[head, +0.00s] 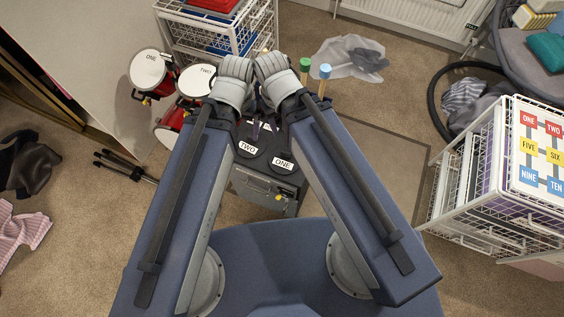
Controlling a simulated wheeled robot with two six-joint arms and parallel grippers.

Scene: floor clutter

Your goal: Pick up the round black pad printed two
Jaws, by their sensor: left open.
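The round black pad printed TWO (250,157) lies on the dark grey unit below my arms, its white label facing up. A matching black pad printed ONE (283,164) sits to its right. My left gripper (255,122) is open, mostly hidden by its wrist, and shows just above the TWO pad in the picture. I see nothing held in it, and I cannot tell its height over the pad. My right gripper (273,108) is mostly hidden by its wrist and forearm; its jaws are not clear.
Red drums (152,72) stand at the left. A white wire rack (235,38) stands behind, and another wire rack (465,185) stands at the right. A grey cloth (345,55) lies near the radiator. Green- and blue-topped sticks (325,73) stand beside my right wrist.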

